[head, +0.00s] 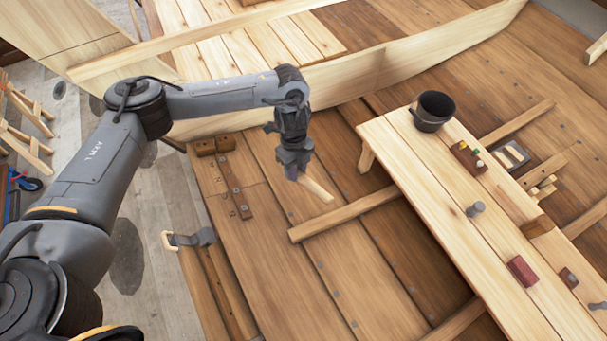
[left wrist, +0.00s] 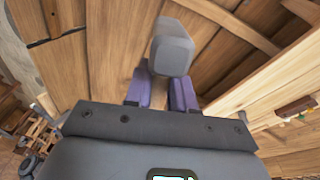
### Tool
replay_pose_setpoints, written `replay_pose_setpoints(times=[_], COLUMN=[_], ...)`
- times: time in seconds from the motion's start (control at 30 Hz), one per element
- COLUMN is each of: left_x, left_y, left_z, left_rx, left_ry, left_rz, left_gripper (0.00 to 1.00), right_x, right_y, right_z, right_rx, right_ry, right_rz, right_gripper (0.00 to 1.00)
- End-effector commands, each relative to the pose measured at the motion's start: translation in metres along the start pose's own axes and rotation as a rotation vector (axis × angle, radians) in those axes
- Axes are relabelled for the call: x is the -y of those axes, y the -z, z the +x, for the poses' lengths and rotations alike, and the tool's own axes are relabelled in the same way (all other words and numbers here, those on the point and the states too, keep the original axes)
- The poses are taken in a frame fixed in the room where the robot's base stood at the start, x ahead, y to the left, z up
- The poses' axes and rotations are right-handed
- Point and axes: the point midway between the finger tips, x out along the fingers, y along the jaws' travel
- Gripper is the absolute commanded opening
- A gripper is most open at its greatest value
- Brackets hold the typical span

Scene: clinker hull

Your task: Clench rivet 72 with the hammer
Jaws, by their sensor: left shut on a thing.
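My left gripper (head: 296,174) hangs above the brown hull planks (head: 310,250), left of the light workbench. It is shut on the hammer, whose pale wooden handle (head: 317,190) sticks out below and to the right. In the left wrist view the hammer's grey head (left wrist: 172,50) shows just beyond the two purple fingers (left wrist: 160,92). The hammer appears clear of the planks, though the gap is hard to judge. Small dark rivets dot the planks in rows. I cannot tell which is rivet 72. My right gripper is not in view.
The workbench (head: 430,185) carries a black bucket (head: 432,111), a small tool holder (head: 468,157), a grey cylinder (head: 475,209) and a red block (head: 522,270). A wooden crossbeam (head: 345,215) lies across the planks. A pale upright plank (head: 340,78) runs behind my gripper.

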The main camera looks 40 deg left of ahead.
Motion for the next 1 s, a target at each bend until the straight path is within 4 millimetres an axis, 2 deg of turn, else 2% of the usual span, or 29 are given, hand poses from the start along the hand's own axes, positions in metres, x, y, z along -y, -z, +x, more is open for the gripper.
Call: replay_pose_setpoints(times=[0.27,0.47,0.57,0.7,0.9,1.0], left_x=[0.0,-0.008,-0.016,-0.033,-0.058,-0.067], left_y=[-0.046,-0.09,-0.116,-0.16,-0.208,-0.226], left_z=[0.029,0.062,0.085,0.128,0.187,0.21], left_rx=[0.04,0.067,0.079,0.094,0.104,0.107], left_ry=[-0.088,-0.16,-0.196,-0.246,-0.287,-0.297], left_rz=[0.437,0.764,0.924,1.125,1.277,1.305], left_gripper=[0.0,0.0,0.0,0.0,0.0,0.0], right_x=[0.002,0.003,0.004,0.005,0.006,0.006], right_y=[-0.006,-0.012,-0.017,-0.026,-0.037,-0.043], right_z=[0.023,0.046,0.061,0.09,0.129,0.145], right_rx=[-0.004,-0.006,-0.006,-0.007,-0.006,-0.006], right_ry=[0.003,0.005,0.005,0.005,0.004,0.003], right_rz=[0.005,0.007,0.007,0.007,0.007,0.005], right_gripper=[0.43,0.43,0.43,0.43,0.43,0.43])
